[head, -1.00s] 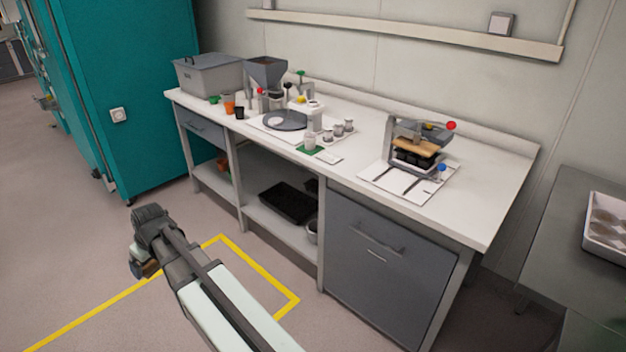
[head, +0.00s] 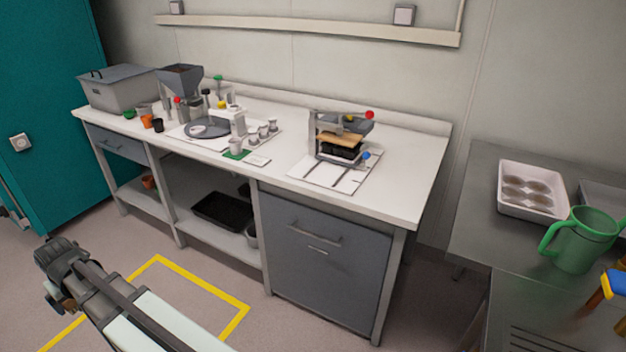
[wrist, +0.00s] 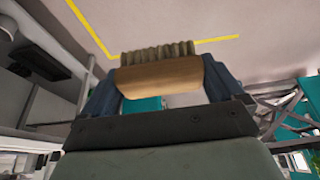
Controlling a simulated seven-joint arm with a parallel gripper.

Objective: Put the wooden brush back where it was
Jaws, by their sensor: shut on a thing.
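In the wrist view the wooden brush (wrist: 160,78), a pale wood block with brown bristles, sits between the fingers of my gripper (wrist: 160,85). The gripper is shut on it, and the bristles face the top of the picture. In the head view my gripper (head: 58,292) is at the lower left, over the floor and in front of the white bench (head: 285,178). Only a small brown part of the brush shows there, mostly hidden by the gripper.
On the bench are a grey bin (head: 118,92), a hopper (head: 180,82) with a round plate, small cups, and a press-like stand (head: 340,140). A metal table (head: 480,215) at right holds a white tray (head: 535,208) and a green jug (head: 580,240). Floor before the bench is clear.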

